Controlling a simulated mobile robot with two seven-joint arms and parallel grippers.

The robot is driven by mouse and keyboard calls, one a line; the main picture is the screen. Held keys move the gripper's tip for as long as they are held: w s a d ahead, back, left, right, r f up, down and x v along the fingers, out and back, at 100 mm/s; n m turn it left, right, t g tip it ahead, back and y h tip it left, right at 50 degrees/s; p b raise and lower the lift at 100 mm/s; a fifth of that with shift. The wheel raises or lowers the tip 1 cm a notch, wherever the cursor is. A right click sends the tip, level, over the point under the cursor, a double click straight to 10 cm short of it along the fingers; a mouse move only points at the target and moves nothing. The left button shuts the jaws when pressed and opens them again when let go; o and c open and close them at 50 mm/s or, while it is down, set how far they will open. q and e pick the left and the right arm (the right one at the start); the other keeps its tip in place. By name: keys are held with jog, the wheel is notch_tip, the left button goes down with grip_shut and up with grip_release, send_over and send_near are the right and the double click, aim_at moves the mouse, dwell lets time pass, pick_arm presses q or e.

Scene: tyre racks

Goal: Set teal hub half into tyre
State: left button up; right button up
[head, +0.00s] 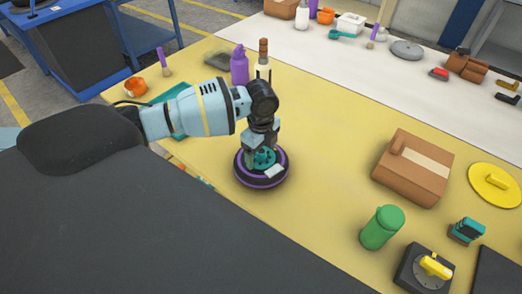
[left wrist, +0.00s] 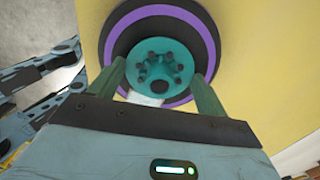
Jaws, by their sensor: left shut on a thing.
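The teal hub half (left wrist: 160,62) is a round disc with a ring of dark holes. It also shows in the head view (head: 262,158). The tyre (head: 258,180) is black with a purple ring and lies flat on the yellow table; it shows behind the hub half in the left wrist view (left wrist: 120,40). My left gripper (head: 262,147) points down over the tyre, its fingers shut on the hub half from both sides. My right gripper does not show clearly.
A white label-like patch (head: 274,171) shows at the tyre's near right. A brown box (head: 413,168), green bottle (head: 382,227) and black dial unit (head: 424,271) stand to the right. A purple bottle (head: 239,66) stands behind. The table (head: 325,140) is clear right of the tyre.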

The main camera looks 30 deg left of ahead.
aim_at(261, 150)
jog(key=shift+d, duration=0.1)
pick_arm(q)
jog(key=o, duration=1.1)
jog(key=shift+f, duration=0.1)
jog(key=shift+r, duration=0.4)
notch_tip(261, 150, up, 12)
jog(key=shift+f+p, duration=0.25)
jog(key=shift+p, duration=0.15)
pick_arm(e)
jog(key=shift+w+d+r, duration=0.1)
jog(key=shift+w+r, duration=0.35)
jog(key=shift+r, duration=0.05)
pick_arm(q)
jog(key=shift+f, duration=0.1)
